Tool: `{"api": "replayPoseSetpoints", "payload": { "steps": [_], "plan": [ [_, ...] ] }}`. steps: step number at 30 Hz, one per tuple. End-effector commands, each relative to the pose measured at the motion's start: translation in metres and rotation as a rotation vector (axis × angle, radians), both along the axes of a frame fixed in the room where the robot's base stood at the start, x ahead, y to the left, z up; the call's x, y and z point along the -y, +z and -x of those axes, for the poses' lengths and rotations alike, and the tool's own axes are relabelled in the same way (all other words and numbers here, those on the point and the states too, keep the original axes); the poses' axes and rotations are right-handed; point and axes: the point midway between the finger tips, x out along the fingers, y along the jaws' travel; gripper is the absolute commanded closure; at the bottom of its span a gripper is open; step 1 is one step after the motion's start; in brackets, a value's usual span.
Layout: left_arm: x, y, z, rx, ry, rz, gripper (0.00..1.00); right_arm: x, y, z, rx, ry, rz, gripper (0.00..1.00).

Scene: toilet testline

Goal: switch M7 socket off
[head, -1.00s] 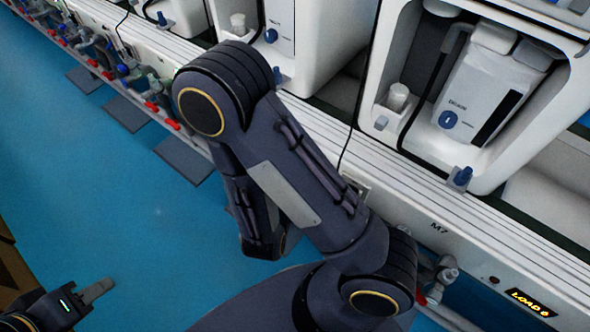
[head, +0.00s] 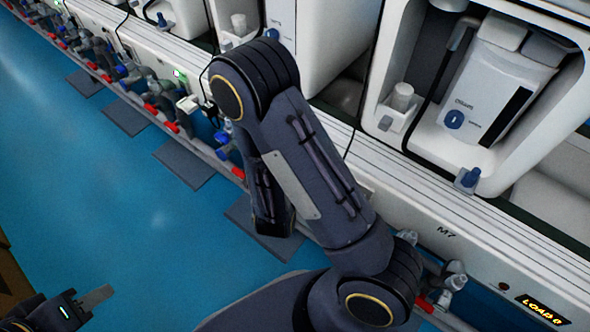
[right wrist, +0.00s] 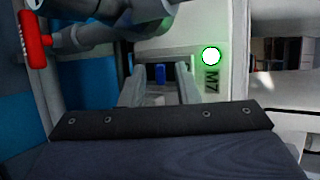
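A white unit with a toilet-like device (head: 490,100) stands on the bench. Pipes with red-handled valves (head: 172,126) run along its lower front; a red handle (right wrist: 35,40) is at the wrist view's left. An orange display (head: 540,310) is at lower right.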

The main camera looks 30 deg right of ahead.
Motion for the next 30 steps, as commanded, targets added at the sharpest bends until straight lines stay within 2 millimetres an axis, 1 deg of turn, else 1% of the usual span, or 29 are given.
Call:
{"api": "replayPoseSetpoints", "payload": {
  "steps": [1, 6, 14, 19, 25, 30],
  "plan": [
    [0.0, 0.0, 0.0, 0.0, 0.0, 0.0, 0.64, 0.0, 0.0, 0.0, 0.0, 0.0, 0.0, 0.78],
    [0.0, 0.0, 0.0, 0.0, 0.0, 0.0, 0.64, 0.0, 0.0, 0.0, 0.0, 0.0, 0.0, 1.0],
    [0.0, -0.001, 0.0, 0.0, 0.0, 0.0, 0.64, 0.0, -0.001, 0.0, 0.002, 0.0, 0.005, 1.0],
    [0.0, -0.006, 0.0, 0.0, 0.0, 0.0, 0.64, -0.002, -0.004, 0.001, 0.015, 0.003, 0.041, 1.0],
    [0.0, -0.019, 0.0, 0.0, 0.0, 0.0, 0.64, -0.004, -0.012, 0.002, 0.058, 0.006, 0.145, 1.0],
    [0.0, -0.032, 0.0, 0.0, 0.0, 0.0, 0.64, -0.006, -0.019, 0.002, 0.114, 0.006, 0.282, 1.0]
  ]
}}
